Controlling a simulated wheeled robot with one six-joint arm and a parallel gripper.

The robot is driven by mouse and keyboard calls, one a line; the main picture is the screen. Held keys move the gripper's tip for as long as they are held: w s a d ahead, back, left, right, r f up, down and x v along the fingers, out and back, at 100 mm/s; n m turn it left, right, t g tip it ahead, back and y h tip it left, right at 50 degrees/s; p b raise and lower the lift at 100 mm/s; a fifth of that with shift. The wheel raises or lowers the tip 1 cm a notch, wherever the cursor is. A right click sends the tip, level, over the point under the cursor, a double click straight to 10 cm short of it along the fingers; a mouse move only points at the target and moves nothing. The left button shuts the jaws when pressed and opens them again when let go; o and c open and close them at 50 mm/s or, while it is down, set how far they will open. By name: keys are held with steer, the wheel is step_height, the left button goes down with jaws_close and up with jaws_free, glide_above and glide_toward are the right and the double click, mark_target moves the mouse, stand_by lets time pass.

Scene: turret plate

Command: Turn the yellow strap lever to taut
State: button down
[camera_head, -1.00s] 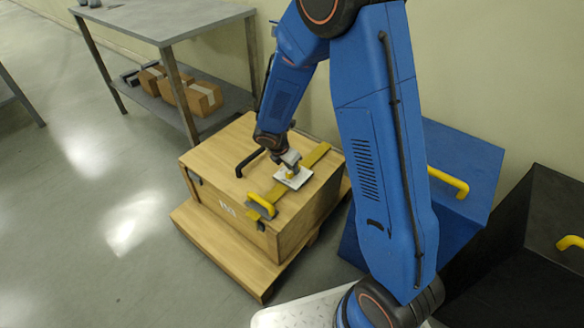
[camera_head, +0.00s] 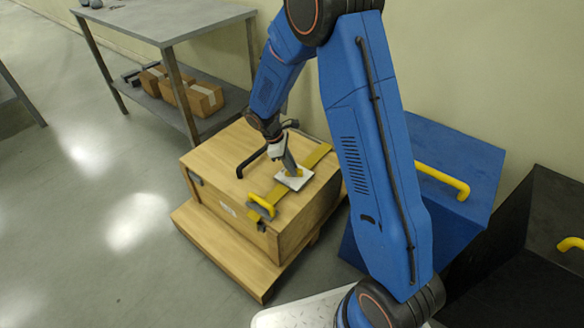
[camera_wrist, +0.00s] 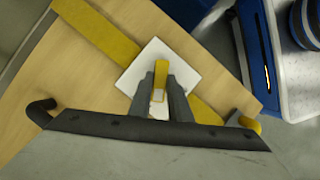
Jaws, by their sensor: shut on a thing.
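The yellow strap lever (camera_wrist: 161,78) stands on a white square plate (camera_wrist: 136,80) on top of the wooden crate. The plate also shows in the head view (camera_head: 294,180), over the yellow strap (camera_head: 317,156). My gripper (camera_wrist: 165,85) is shut on the lever, with a dark finger on each side of it. In the head view my gripper (camera_head: 293,170) comes down on the plate from the upper left and hides most of the lever.
The wooden crate (camera_head: 215,160) sits on a wooden pallet (camera_head: 215,247). It has a black handle (camera_head: 250,162) on top and a yellow handle (camera_head: 261,206) at its front edge. A grey table (camera_head: 165,25) stands behind left. Blue and black bins stand at right.

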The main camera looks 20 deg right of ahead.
steer(key=m, duration=0.3)
steer(key=m+g+y, duration=0.1)
steer(key=m, duration=0.2)
steer(key=shift+w+d+g, duration=0.1)
steer(key=shift+w+g, duration=0.1)
steer(key=shift+g, duration=0.1)
steer(key=shift+m+y, duration=0.3)
steer(key=c, duration=1.6)
jaws_free()
steer(key=shift+c, duration=0.2)
steer(key=shift+r, duration=0.15)
steer(key=v, duration=1.7)
steer(key=shift+w, duration=0.3)
